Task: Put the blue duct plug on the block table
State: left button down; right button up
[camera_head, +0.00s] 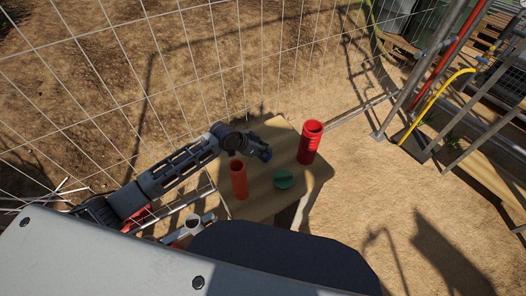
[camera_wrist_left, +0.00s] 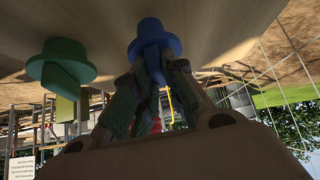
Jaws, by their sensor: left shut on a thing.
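The blue duct plug (camera_wrist_left: 153,38) is between the fingertips of my left gripper (camera_wrist_left: 155,72) in the left wrist view. That gripper is shut on its narrower part, with the wide flange beyond the fingers. In the head view, the plug (camera_head: 265,154) shows small and dark at the end of my left arm, over the wooden block table (camera_head: 262,207). I cannot tell whether the plug touches the tabletop. My right gripper is in neither view.
A green plug (camera_head: 284,179) sits on the table, right of my left gripper; it also shows in the left wrist view (camera_wrist_left: 62,62). An orange tube (camera_head: 238,180) and a red tube (camera_head: 311,143) stand upright there. Wire fencing (camera_head: 150,95) runs behind the table.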

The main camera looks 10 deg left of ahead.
pick_arm(q)
jog(key=shift+f, duration=0.55)
jog(key=shift+f, duration=0.15)
jog(key=c, duration=1.5)
grip_release()
jog(key=shift+o, duration=0.2)
jog(key=shift+r, duration=0.2)
jog(key=v, duration=1.2)
jog(key=shift+f, duration=0.1)
